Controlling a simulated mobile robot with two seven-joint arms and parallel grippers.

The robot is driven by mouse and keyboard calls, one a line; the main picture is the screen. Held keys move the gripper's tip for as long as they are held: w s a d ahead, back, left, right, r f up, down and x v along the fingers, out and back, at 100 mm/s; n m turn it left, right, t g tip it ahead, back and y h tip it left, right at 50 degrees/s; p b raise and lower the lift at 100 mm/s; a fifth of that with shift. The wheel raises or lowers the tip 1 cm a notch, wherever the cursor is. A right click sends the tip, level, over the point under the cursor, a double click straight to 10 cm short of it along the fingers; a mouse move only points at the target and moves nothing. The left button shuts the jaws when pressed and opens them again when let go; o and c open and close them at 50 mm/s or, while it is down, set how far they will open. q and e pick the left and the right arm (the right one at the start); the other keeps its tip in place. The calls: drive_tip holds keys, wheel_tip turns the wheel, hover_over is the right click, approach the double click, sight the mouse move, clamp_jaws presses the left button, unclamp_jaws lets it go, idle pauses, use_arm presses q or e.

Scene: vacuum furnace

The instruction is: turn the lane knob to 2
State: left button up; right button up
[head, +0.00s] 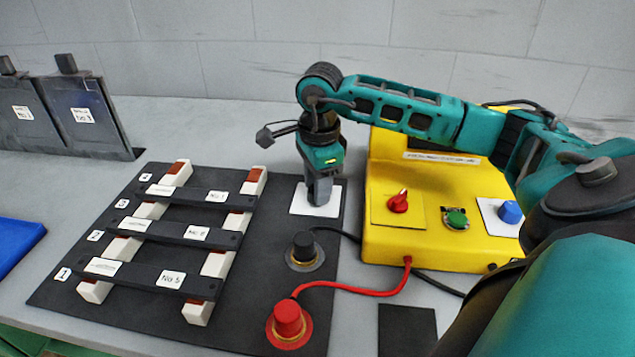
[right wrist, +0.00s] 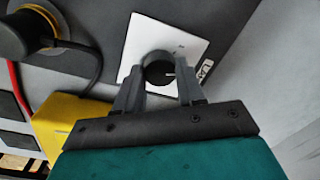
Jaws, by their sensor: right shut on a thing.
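The lane knob (right wrist: 160,72) is a round dark knob with a pale mark on its top, set on a white plate (right wrist: 188,40) in the right wrist view. Part of a label beside the plate shows there. In the head view the white plate (head: 316,209) lies at the right part of the black board, and my gripper hides the knob. My right gripper (head: 320,198) points down over the plate. In the right wrist view my right gripper (right wrist: 160,92) has its fingers on both sides of the knob, shut on it. My left gripper is not in view.
Left of the knob, several dark bars lie across white rails (head: 197,312) numbered 1 to 4. Black (head: 304,246) and red (head: 288,319) plugs sit nearer, with cables. A yellow box (head: 420,247) with red, green and blue controls stands right. Dark plates (head: 83,112) stand back left.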

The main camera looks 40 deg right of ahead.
drive_tip(key=o, duration=1)
drive_tip(key=shift+o, duration=0.2)
drive_tip(key=shift+r, duration=0.1)
wheel_tip(320, 180, up, 13)
drive_tip(key=p, duration=0.1)
drive_tip(key=shift+s, duration=0.35)
drive_tip(key=shift+a+f, duration=0.15)
drive_tip(key=shift+f, duration=0.05)
